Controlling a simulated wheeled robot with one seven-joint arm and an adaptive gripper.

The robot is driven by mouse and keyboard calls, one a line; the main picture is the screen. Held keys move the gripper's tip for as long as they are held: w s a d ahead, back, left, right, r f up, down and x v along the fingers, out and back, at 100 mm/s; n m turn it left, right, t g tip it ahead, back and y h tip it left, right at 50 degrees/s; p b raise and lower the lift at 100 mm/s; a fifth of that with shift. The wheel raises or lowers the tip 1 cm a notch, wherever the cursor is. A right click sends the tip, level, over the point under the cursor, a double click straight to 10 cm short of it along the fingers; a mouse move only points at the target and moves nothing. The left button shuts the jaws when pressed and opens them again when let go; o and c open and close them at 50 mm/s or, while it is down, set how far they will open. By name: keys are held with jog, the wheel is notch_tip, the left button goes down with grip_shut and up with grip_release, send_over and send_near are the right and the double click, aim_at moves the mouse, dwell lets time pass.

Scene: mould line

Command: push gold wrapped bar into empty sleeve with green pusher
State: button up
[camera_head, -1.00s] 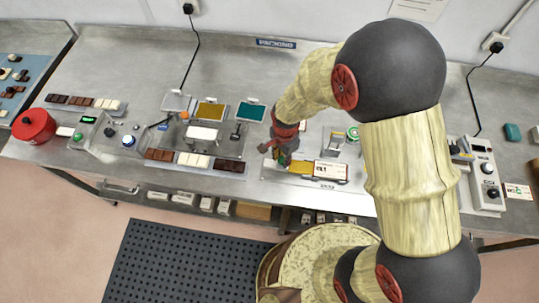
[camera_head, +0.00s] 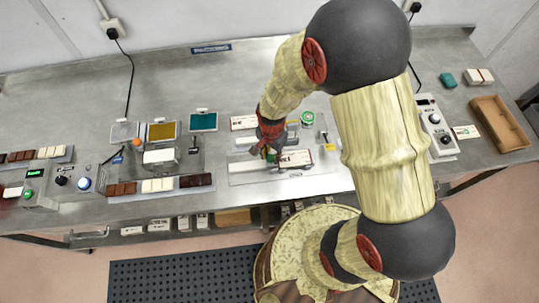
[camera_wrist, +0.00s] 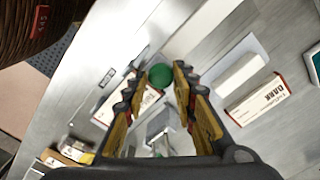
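My gripper (camera_head: 268,146) is above the push fixture at the middle of the bench. In the wrist view its fingers (camera_wrist: 163,72) close on either side of the green pusher's round knob (camera_wrist: 160,76). A bit of the green pusher (camera_head: 270,156) shows below the gripper in the head view. The white and red sleeve (camera_head: 296,159) lies just right of the pusher on the fixture (camera_head: 310,184); it also shows in the wrist view (camera_wrist: 108,108). The gold wrapped bar is not visible in the head view; whether it is fully inside the sleeve cannot be seen.
Another white and red box (camera_head: 243,122) lies behind the gripper, near a round green-topped item (camera_head: 307,118). Chocolate bars (camera_head: 157,186) and small trays (camera_head: 162,131) stand left. A control box (camera_head: 435,125) and a brown tray (camera_head: 498,122) stand right.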

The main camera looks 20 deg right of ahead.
aim_at(272, 157)
jog(key=shift+o, duration=0.6)
jog(key=shift+d, duration=0.15)
jog(key=shift+o, duration=1.3)
notch_tip(272, 157, up, 12)
